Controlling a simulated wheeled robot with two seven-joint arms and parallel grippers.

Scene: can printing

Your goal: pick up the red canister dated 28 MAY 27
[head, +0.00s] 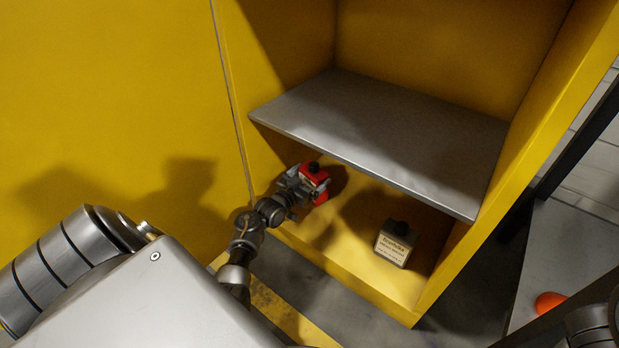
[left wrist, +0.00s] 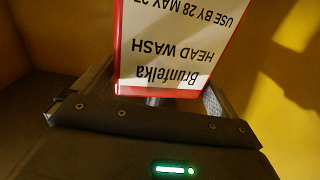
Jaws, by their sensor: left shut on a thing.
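The red canister (head: 315,174) with a black cap is in the lower compartment of the yellow cabinet, at its left side. My left gripper (head: 308,186) is shut on it. In the left wrist view the canister (left wrist: 172,50) stands between the fingers. Its white label is upside down there and reads "Brunfelka HEAD WASH USE BY 28 MAY 27", with the last digits near the frame's top edge. I cannot tell whether the canister touches the cabinet floor. My right gripper is not clearly in view.
A pale canister (head: 395,244) with a black cap and a label stands to the right on the cabinet floor. A grey shelf (head: 390,115) spans the cabinet above both. The yellow side wall (head: 470,250) bounds the right. An orange-red round object (head: 550,303) is at lower right.

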